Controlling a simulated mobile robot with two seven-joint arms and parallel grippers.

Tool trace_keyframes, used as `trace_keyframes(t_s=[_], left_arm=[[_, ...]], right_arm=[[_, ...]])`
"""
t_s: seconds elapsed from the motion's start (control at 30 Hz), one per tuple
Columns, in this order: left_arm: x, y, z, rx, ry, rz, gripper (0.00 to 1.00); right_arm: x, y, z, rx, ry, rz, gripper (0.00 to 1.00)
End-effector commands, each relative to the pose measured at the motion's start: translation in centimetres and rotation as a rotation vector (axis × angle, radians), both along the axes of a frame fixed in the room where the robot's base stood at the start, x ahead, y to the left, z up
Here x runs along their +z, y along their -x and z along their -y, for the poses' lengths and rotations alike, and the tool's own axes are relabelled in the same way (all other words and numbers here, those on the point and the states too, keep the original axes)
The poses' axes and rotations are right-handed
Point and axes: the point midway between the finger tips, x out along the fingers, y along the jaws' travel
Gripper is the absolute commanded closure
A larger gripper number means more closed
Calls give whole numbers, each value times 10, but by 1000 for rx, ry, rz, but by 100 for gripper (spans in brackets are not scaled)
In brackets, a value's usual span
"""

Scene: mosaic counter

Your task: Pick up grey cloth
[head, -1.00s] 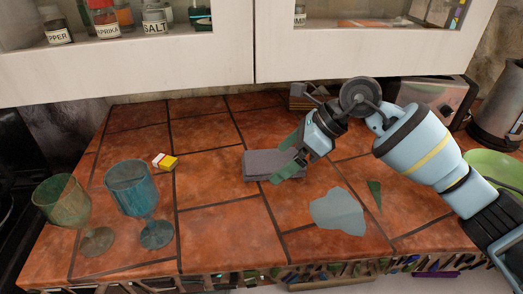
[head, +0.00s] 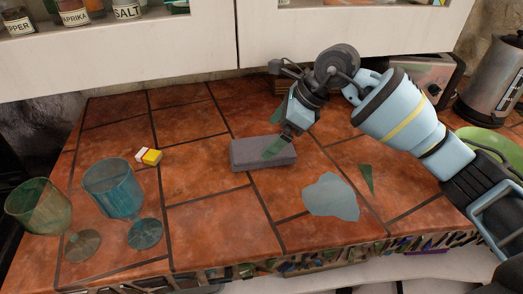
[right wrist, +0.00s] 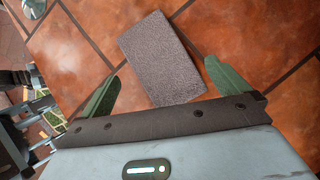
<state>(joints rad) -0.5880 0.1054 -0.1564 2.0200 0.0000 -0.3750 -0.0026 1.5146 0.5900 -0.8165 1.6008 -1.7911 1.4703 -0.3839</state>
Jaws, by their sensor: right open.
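The grey cloth (head: 250,160) is a folded, thick rectangular pad lying flat on the orange tiled counter, near its middle. My left gripper is not in view.
A flat pale grey-blue patch (head: 331,197) and a green shard (head: 367,178) lie right of the cloth. A toaster, kettle (head: 493,78) and green bowl stand at right.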

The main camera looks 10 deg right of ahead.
Motion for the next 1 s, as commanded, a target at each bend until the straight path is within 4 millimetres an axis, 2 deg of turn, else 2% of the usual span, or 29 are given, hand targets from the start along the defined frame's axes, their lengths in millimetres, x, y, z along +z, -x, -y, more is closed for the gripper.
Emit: trace_keyframes(t_s=[0.3,0.57,0.6,0.83,1.0], left_arm=[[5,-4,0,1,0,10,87],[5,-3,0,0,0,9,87],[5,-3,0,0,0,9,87],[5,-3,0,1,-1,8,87],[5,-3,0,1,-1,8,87]], right_arm=[[-36,-4,-20,2,-1,-2,0],[-42,-5,-22,1,0,-1,0],[-42,-5,-22,1,0,-1,1],[-42,-5,-22,1,0,-1,31],[-42,-5,-22,1,0,-1,32]])
